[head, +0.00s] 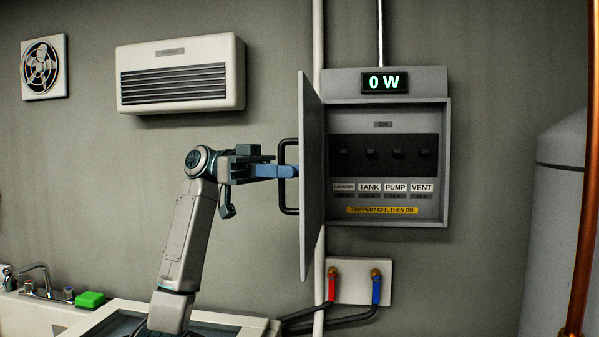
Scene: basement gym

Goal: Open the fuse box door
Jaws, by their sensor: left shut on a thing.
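The grey fuse box (447,165) is on the wall, with its door (312,180) swung open to the left, seen nearly edge-on. Inside are several dark breaker switches above labels including TANK, PUMP and VENT, and a yellow strip. A lit display (385,83) above reads 0 W. The door's dark bar handle (289,211) sticks out on its left face. My left gripper (287,171) has its blue fingers shut on the handle at its upper middle. The exact finger contact is partly hidden. My right gripper is not in view.
Below the box, a wall plate (345,280) carries red and blue valves with dark hoses. A sink and a green sponge (90,299) are at lower left. A grey tank (556,220) and copper pipe (587,200) stand at right. A white pipe (318,40) runs behind the door.

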